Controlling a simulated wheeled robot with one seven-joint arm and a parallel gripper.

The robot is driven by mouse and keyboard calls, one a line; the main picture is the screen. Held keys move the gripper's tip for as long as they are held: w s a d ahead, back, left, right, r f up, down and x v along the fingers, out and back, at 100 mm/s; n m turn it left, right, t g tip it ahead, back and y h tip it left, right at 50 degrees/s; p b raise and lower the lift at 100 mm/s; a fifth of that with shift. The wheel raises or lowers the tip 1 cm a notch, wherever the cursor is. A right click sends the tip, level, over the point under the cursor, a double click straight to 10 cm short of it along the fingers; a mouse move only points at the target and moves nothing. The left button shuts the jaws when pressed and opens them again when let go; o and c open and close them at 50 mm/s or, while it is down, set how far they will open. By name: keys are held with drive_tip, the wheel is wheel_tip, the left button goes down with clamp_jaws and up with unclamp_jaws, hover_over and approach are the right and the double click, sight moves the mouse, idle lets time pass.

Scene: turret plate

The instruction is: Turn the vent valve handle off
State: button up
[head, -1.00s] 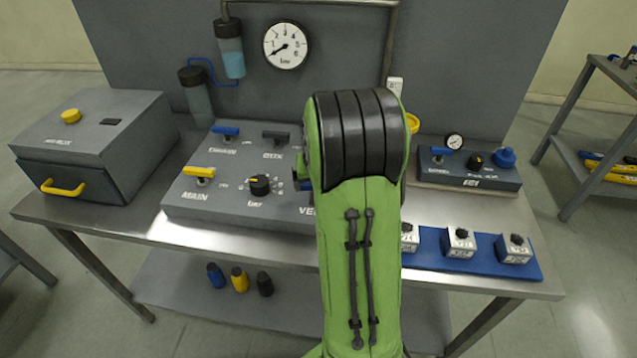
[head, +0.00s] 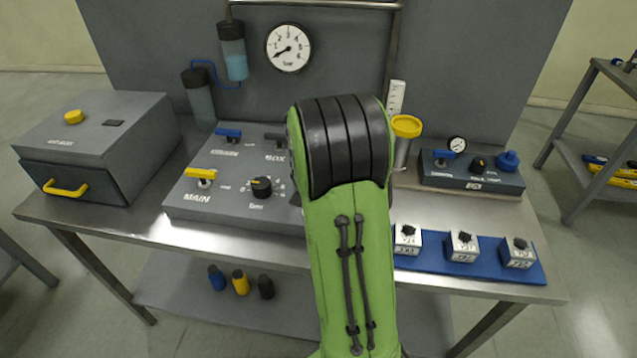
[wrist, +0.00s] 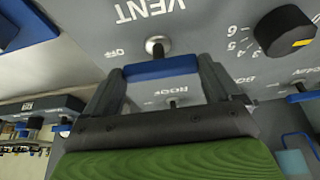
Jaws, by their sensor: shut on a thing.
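The vent valve handle (wrist: 160,68) is a blue bar on a short metal post, seen in the wrist view below the upside-down word VENT. It lies crosswise in the picture, and the OFF mark is to the left of its post. My gripper (wrist: 160,76) has one finger at each end of the bar and is shut on it. In the head view my green arm hides the gripper and the vent handle. The grey valve panel (head: 228,215) shows to the left of the arm.
On the same panel are a yellow MAIN handle (head: 201,174), a black knob (head: 261,187) and another blue handle (head: 228,134). A yellow funnel (head: 407,126) stands close to the right of my arm. A blue mat (head: 430,261) with several small blocks lies at the front right.

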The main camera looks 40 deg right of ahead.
drive_tip(key=o, duration=0.8)
drive_tip(key=shift+c, duration=0.2)
drive_tip(key=p+v, duration=0.2)
drive_tip(key=v, duration=1.3)
drive_tip(key=shift+r+p, duration=0.35)
drive_tip(key=shift+p, duration=0.05)
drive_tip(key=shift+s+a, duration=0.1)
drive_tip(key=shift+a, duration=0.05)
drive_tip(key=s+a+n+t+y, duration=0.1)
drive_tip(key=s+a+n, duration=0.4)
drive_tip(key=s+a, duration=0.3)
drive_tip(key=s+a+n+t+y, duration=0.2)
drive_tip(key=s+a+n, duration=0.3)
drive_tip(key=s+a, duration=0.3)
drive_tip(key=a, duration=0.4)
drive_tip(key=shift+a+f+n+y, duration=0.3)
